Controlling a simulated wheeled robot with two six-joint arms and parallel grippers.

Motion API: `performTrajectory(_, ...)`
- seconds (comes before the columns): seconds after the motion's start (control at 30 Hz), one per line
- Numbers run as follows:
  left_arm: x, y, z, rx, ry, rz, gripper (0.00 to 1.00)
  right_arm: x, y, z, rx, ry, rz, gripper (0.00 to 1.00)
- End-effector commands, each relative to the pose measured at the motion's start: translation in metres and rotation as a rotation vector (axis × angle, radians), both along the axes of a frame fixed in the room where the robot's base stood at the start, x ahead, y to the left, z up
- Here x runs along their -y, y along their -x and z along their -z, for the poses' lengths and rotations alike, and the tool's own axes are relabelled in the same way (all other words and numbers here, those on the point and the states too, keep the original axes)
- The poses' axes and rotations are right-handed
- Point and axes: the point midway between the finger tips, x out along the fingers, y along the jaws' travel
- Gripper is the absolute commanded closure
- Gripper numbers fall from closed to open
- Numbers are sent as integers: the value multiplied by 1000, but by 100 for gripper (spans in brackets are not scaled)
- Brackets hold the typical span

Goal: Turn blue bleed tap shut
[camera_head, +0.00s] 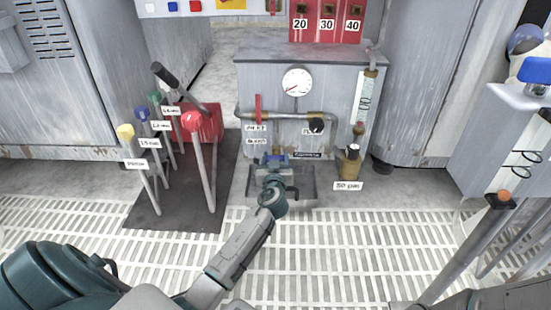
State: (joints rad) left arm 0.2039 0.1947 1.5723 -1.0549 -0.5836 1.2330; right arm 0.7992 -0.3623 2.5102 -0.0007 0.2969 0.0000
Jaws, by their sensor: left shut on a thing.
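My left gripper (272,160) is low at the front of the grey cabinet, under the pipe. It is shut on the blue bleed tap (283,157), of which a little blue shows around the fingers. The gripper and wrist hide most of the tap, and I cannot tell its exact angle. A label that seems to read "bleed" (257,141) is just above and left of it. My right gripper is not in view.
A red handle (258,108) and a black knob (316,125) sit on the pipe close above. A gauge (297,82) is higher up. A brass valve (351,158) stands to the right. Several levers with coloured knobs (126,131) and a red-based lever (202,125) stand left. White floor grating (330,250) lies in front.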

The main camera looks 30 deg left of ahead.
Motion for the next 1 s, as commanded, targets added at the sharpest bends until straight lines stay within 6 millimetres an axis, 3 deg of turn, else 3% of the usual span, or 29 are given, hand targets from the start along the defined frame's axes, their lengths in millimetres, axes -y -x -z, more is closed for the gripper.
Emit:
performTrajectory(0.4, 0, 0, 0, -31, -52, 0, 72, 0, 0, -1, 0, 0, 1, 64)
performTrajectory(0.43, 0, 0, 0, -31, -52, 0, 45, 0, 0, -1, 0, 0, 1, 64)
performTrajectory(0.53, 0, 0, 0, -30, -51, 0, 27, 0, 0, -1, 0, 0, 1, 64)
performTrajectory(1.0, 1, -2, 1, -29, -48, 4, 27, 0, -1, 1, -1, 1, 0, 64)
